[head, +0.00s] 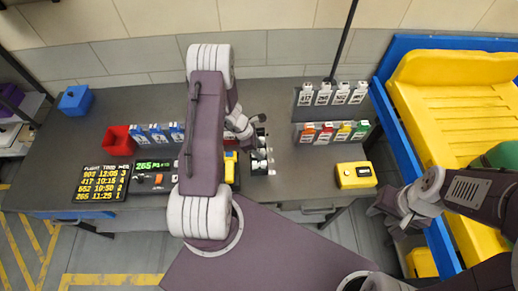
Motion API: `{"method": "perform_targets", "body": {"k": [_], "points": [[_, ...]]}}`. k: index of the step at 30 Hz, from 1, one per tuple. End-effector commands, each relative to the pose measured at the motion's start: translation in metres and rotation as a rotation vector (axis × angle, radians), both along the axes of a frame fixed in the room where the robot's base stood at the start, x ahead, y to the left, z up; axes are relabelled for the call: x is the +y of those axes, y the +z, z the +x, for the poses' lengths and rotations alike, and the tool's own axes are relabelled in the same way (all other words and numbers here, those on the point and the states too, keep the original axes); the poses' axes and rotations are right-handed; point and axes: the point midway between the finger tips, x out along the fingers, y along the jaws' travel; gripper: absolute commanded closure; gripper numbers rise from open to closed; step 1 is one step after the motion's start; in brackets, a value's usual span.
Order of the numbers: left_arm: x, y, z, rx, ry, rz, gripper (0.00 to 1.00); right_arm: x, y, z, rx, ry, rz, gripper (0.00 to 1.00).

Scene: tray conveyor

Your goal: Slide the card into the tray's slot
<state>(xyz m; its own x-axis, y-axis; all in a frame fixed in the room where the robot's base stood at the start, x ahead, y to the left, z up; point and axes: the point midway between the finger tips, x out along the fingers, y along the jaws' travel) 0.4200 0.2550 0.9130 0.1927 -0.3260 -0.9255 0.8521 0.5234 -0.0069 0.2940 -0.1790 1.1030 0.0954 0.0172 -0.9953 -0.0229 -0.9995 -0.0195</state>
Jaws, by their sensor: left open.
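A yellow tray (438,120) lies in a blue frame at the right; its slot cannot be made out. Several white cards or tags (323,94) stand in the upper rack, and coloured ones (326,133) in the lower rack; I cannot tell which is the task's card. My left gripper (250,131) is open above the middle of the dark table, just left of a black and white strip (261,155). Nothing shows between its fingers. My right gripper (385,212) is off the table's right end, beside the blue frame; its fingers are too small to read.
A flight board (105,183), a red bin (117,139), blue-tagged holders (157,134) and a scale-like display (153,167) are at the left. A blue box (75,100) stands at the back left. A yellow device (355,175) sits at the front right. The table's back middle is clear.

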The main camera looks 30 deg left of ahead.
Motion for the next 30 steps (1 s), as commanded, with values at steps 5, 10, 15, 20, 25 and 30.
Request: {"method": "perform_targets", "body": {"k": [5,10,15,20,25,30], "points": [[-0.001,-0.003,0.001,0.000,-0.001,0.001,0.58,0.000,0.000,0.000,0.000,0.000,0.000,0.64],[-0.001,-0.003,0.001,0.000,-0.001,0.000,0.72,0.000,0.000,0.000,0.000,0.000,0.000,0.64],[-0.001,-0.003,0.001,0.000,-0.001,0.000,1.00,0.000,0.000,0.000,0.000,0.000,0.000,0.64],[-0.001,-0.002,0.000,0.000,-0.001,0.000,1.00,0.000,0.001,0.000,0.000,0.000,0.000,0.64],[-0.001,0.004,0.001,0.000,-0.001,0.000,1.00,0.000,0.006,0.000,0.000,0.000,0.000,0.64],[-0.001,0.011,0.001,0.000,-0.001,0.000,1.00,0.000,0.012,0.000,0.000,0.000,0.000,0.64]]}}
